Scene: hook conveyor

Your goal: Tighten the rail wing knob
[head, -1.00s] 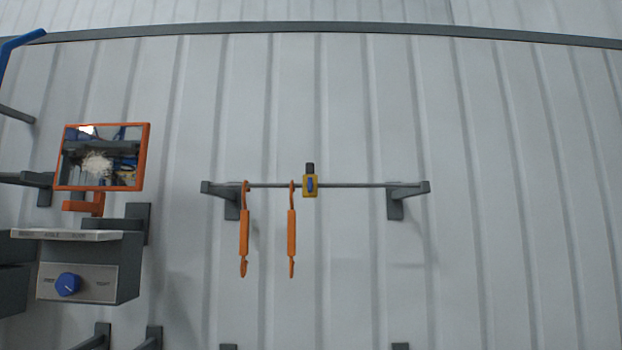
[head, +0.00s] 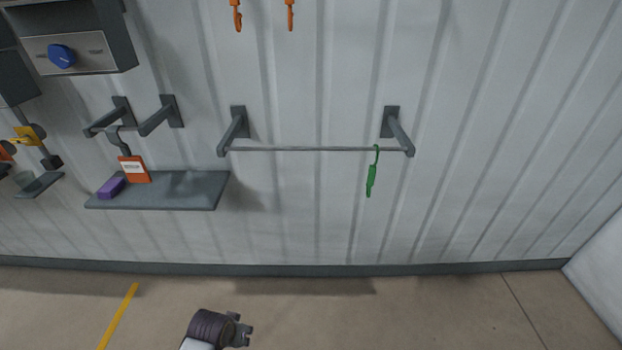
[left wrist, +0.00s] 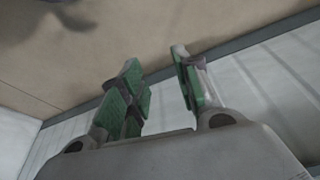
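The upper rail and its yellow clamp with the blue wing knob are outside the head view now. Only the lower ends of two orange hooks (head: 237,16) show at the top edge. My left gripper (head: 243,330) is at the bottom of the head view, in front of the floor and far below the hooks. In the left wrist view my left gripper (left wrist: 158,72) has its green-padded fingers spread apart with nothing between them. My right gripper is in neither view.
A lower rail (head: 300,149) carries a green hook (head: 371,178) near its right end. At left are a box with a blue dial (head: 62,56), and a shelf (head: 180,199) with a purple block (head: 111,187) and an orange tag (head: 135,169). The floor is clear.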

